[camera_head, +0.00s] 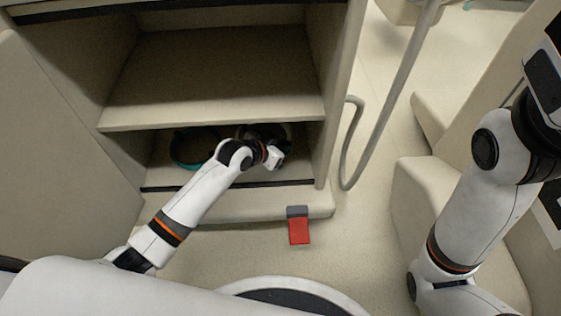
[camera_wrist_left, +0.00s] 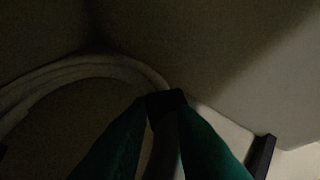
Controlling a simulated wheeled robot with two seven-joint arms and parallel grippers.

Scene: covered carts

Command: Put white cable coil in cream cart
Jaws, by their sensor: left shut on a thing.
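The cream cart (camera_head: 220,116) stands open in front of me, with an upper and a lower shelf space. The white cable coil (camera_head: 287,131) is in the lower space, mostly hidden behind my left wrist. In the left wrist view the white cable coil (camera_wrist_left: 75,66) shows as a pale bundle of loops curving to the fingertips. My left gripper (camera_wrist_left: 166,97) is shut on the coil's edge inside the dim space. In the head view the left gripper (camera_head: 256,134) is partly hidden by its own wrist. The right gripper is out of the picture; only my right arm shows.
A teal coil (camera_head: 178,152) lies left of my left wrist in the lower space. The upper shelf is empty.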

